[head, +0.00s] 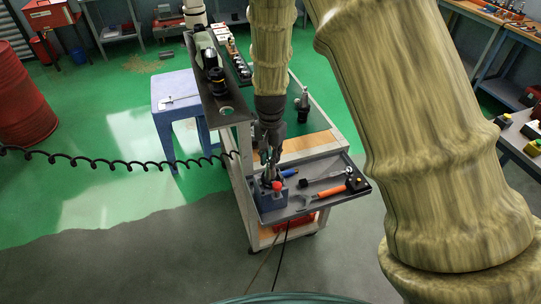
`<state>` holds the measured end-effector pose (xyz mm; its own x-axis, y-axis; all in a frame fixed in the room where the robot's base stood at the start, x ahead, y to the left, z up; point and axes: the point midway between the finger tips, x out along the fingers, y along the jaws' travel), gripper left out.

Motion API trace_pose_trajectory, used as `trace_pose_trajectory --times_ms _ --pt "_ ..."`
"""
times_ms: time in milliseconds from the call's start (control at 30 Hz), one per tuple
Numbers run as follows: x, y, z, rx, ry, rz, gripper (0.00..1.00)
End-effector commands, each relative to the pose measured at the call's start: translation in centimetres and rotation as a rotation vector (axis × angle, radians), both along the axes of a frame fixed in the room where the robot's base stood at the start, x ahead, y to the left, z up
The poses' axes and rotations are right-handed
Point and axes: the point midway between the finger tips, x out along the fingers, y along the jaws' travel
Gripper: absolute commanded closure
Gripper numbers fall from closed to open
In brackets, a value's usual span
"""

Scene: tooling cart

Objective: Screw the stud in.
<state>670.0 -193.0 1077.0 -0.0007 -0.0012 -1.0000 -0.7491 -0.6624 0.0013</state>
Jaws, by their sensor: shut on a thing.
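My gripper (268,158) points down over the near-left part of the cart's pull-out tray. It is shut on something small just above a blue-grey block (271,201). The stud is probably between the fingers, but it is too small and too covered to make out clearly. A red knob (277,186) shows at the block. I cannot tell whether the stud sits in a hole.
The tray (325,204) holds an orange-handled tool (330,191), a blue-handled tool (289,172) and a black box with a yellow button (357,182). A dark shelf (226,98) with black holders rises left of my arm. A blue stool (177,91) stands further left.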

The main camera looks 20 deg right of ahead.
Motion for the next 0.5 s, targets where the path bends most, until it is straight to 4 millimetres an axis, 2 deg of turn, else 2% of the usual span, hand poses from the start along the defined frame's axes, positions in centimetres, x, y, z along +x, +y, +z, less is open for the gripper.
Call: trace_pose_trajectory --times_ms 67,300,500 --pt "0.01 -0.06 0.48 -0.003 0.000 -0.106 1.00" --pt "0.03 -0.03 0.05 -0.002 0.000 -0.387 1.00" --pt "0.02 0.01 0.05 0.000 0.000 -0.433 1.00"
